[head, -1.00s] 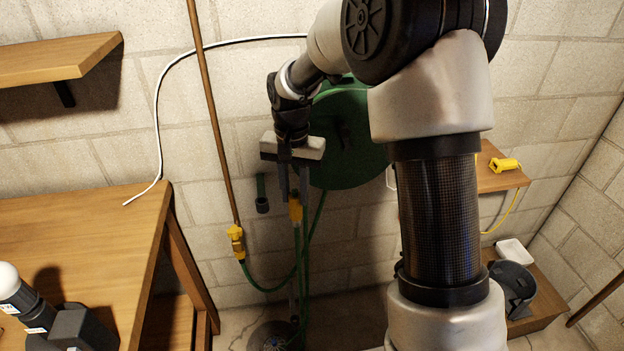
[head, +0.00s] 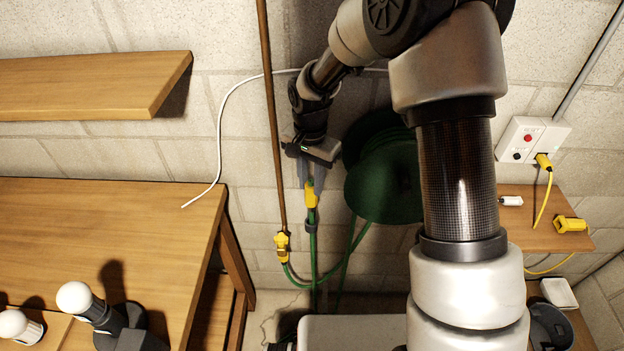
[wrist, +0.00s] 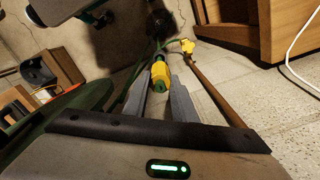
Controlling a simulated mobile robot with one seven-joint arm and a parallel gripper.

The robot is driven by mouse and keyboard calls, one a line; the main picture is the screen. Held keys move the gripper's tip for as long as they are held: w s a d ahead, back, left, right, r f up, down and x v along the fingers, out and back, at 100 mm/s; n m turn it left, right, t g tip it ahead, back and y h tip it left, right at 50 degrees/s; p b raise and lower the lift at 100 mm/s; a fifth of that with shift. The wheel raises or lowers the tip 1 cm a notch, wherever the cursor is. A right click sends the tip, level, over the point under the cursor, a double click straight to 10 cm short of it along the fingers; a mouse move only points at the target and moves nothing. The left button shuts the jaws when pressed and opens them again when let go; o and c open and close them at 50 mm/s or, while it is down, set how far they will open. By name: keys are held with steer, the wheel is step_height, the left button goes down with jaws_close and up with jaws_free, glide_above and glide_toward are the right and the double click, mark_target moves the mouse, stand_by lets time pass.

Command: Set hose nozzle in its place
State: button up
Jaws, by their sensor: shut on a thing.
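My gripper (head: 308,186) is shut on the yellow and green hose nozzle (head: 311,198), with the green hose hanging down below it. In the wrist view the nozzle (wrist: 160,77) lies between my two grey fingers. A small dark ring-shaped wall holder (head: 311,227) shows just below the nozzle in the head view, overlapping the hose. I cannot tell whether the hose passes through the ring or in front of it. The holder cannot be made out in the wrist view.
A green hose reel (head: 385,175) is on the wall close to the right of my gripper. A brown pipe (head: 270,120) with a yellow valve (head: 282,243) runs to the left. A wooden workbench (head: 100,225) and a shelf (head: 90,85) stand further left. An outlet box (head: 530,140) is at right.

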mark_target(311, 203)
steer(key=shift+f, duration=0.1)
steer(key=shift+f+b, duration=2)
steer(key=shift+f, duration=0.15)
steer(key=shift+f+b, duration=0.15)
steer(key=shift+b, duration=0.15)
steer(key=shift+f+b, duration=1.4)
steer(key=shift+f, duration=0.4)
steer(key=o, duration=1.1)
